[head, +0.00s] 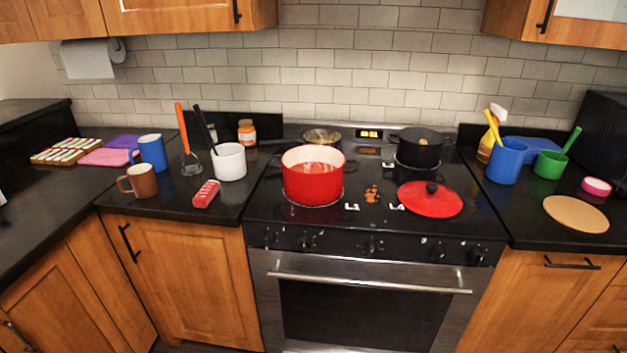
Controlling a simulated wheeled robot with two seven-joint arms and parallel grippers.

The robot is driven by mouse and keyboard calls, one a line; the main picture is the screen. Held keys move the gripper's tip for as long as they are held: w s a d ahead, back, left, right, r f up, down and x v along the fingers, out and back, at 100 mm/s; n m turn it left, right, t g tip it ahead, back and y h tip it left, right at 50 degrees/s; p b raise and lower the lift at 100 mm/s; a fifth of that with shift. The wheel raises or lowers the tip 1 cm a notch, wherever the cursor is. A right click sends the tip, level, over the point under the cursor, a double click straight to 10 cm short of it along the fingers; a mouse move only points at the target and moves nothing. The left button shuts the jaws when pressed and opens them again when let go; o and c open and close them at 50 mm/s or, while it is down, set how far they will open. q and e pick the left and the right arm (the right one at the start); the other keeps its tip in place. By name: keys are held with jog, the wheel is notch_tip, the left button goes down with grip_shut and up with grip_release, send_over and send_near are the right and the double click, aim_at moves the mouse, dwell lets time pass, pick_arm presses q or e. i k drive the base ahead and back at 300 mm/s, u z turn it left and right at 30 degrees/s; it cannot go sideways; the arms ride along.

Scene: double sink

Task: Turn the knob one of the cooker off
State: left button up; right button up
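The cooker (373,279) stands in the middle of the head view, with a black glass top and a steel oven front. A row of several black knobs runs along its front panel: a far-left knob (268,238), a second left knob (304,242), a middle knob (371,247), and two on the right, an inner knob (437,252) and an outer knob (476,256). The knobs are too small to read their settings, and I cannot tell which is knob one. Neither of my grippers shows in this view.
A red pot (312,180), a black pot (419,152) and a red lid (430,199) sit on the cooktop. The oven handle (368,284) juts out below the knobs. Mugs and utensils stand on both counters. The space before the knobs is clear.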

aim_at(268, 239)
jog(key=u, duration=2.35)
jog(key=i, duration=1.5)
jog(key=z, duration=2.15)
